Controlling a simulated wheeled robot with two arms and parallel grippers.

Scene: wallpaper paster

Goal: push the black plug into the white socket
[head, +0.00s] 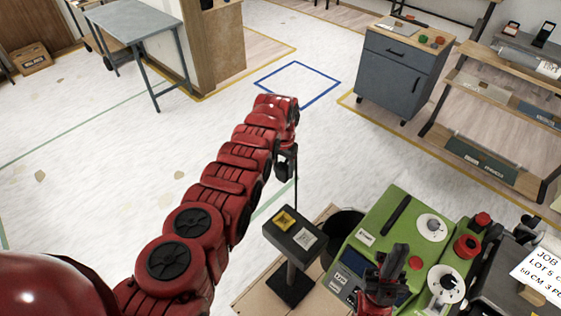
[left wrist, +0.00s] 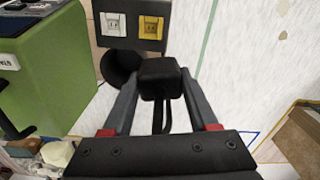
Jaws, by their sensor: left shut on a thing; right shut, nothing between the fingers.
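My left gripper (head: 285,172) is shut on the black plug, with fingers on both sides of it. In the left wrist view the black plug (left wrist: 160,78) is a dark block with a dark cable trailing toward the gripper. The white socket (head: 305,238) sits on a dark stand, beside a yellow socket (head: 286,220). In the left wrist view the white socket (left wrist: 113,24) is left of the yellow socket (left wrist: 151,27), both beyond the plug, which is apart from them. My right gripper (head: 392,262) is shut and empty over the green machine.
The green machine (head: 390,220) with rollers and knobs stands right of the socket stand (head: 269,229). A black round bin (head: 343,228) is between them. A grey cabinet (head: 398,75) and shelves are further back. The floor left of the stand is clear.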

